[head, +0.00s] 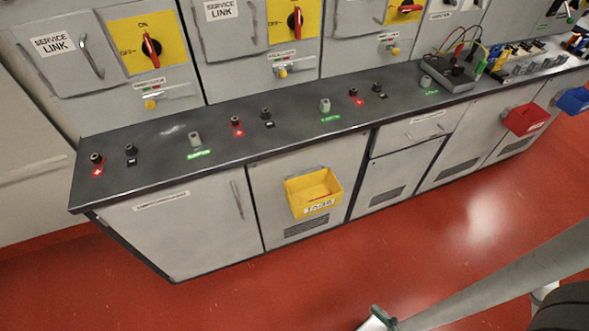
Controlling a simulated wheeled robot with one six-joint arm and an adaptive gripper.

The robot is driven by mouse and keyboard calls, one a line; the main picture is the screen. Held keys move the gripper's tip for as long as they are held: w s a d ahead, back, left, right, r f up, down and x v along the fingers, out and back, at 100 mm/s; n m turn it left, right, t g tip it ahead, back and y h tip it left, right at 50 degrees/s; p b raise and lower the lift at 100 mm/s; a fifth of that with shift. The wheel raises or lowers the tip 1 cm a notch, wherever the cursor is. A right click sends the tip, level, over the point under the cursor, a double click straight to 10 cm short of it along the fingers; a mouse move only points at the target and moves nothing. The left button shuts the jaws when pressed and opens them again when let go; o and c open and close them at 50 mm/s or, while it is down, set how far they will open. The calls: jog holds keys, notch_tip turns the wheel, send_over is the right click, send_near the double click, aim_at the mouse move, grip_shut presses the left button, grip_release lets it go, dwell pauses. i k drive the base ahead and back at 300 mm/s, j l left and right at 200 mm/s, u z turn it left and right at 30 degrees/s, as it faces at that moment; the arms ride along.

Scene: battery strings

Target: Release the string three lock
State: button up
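Three grey panels along the back wall each carry a red rotary handle on a yellow ON/OFF plate, with a small yellow knob below that may be the lock. On the left panel are the handle (151,47) and the knob (151,104). On the middle panel are the handle (295,19) and the knob (282,73). On the third panel are the handle (407,8), partly cut off by the top edge, and the knob (395,51). The labels beside the knobs are too small to read, so I cannot tell which is string three. My gripper is not in view.
A dark bench top (230,162) with terminals runs below the panels. A tester with leads (447,72) stands on its right part. A yellow bin (313,191), a red bin (526,119) and a blue bin (574,100) hang on the front. The red floor (300,283) is clear.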

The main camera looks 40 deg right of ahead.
aim_at(395, 52)
jog(key=l+z, duration=0.25)
jog(key=l, duration=0.6)
jog(key=l+z, duration=0.3)
jog(key=l, duration=0.6)
